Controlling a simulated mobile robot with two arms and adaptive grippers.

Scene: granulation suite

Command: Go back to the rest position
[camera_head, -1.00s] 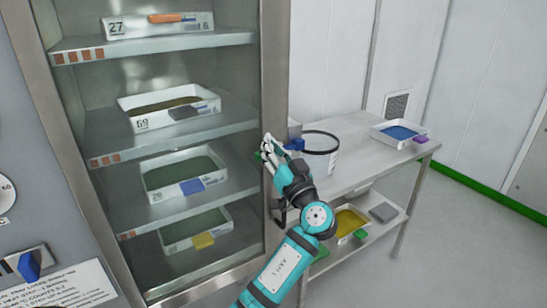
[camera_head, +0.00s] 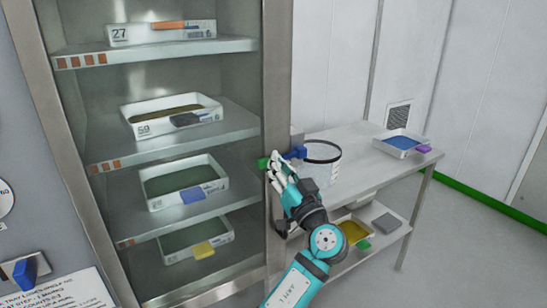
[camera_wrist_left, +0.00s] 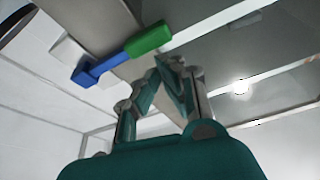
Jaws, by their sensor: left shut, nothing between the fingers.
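My left gripper (camera_head: 274,168) is in front of the right post of an open steel cabinet (camera_head: 277,90). Its fingers are together with nothing between them. That blue and green piece (camera_head: 296,152) also shows at the cabinet post in the head view, just above and behind the fingers. My right gripper is in neither view.
Cabinet shelves hold several labelled white trays, one with a blue tag (camera_head: 158,199). A steel table (camera_head: 365,167) stands right of the cabinet, carrying a clear round container (camera_head: 321,172) close to my arm and a tray of blue material (camera_head: 390,150). Floor at right is clear.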

